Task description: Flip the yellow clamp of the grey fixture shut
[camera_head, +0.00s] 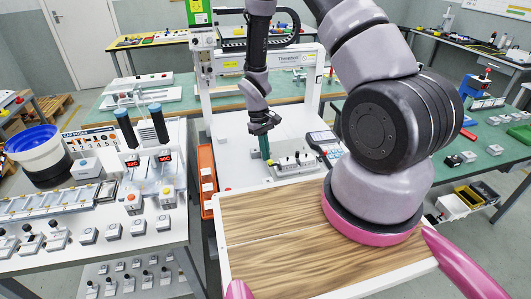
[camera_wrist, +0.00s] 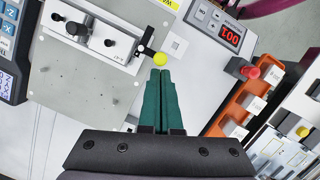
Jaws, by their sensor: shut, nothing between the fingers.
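The grey fixture is a flat plate (camera_wrist: 70,105) with a light block on top, filling the upper left of the wrist view. The clamp's round yellow knob (camera_wrist: 159,58) sits at the plate's right edge, beside a dark lever. I cannot tell how far the clamp is swung. My gripper (camera_wrist: 160,72) has green fingers pressed together and empty, with the tips right below the knob in the picture. Whether they touch it is unclear. In the head view my gripper (camera_head: 267,158) points down at the left of the fixture (camera_head: 294,166), where the knob is too small to make out.
A box with a red digital display (camera_wrist: 228,33) stands near the plate. An orange bin (camera_wrist: 228,118) of white boxes and a red button (camera_wrist: 251,72) lie to the right. White gantry posts (camera_head: 204,85) rise behind.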

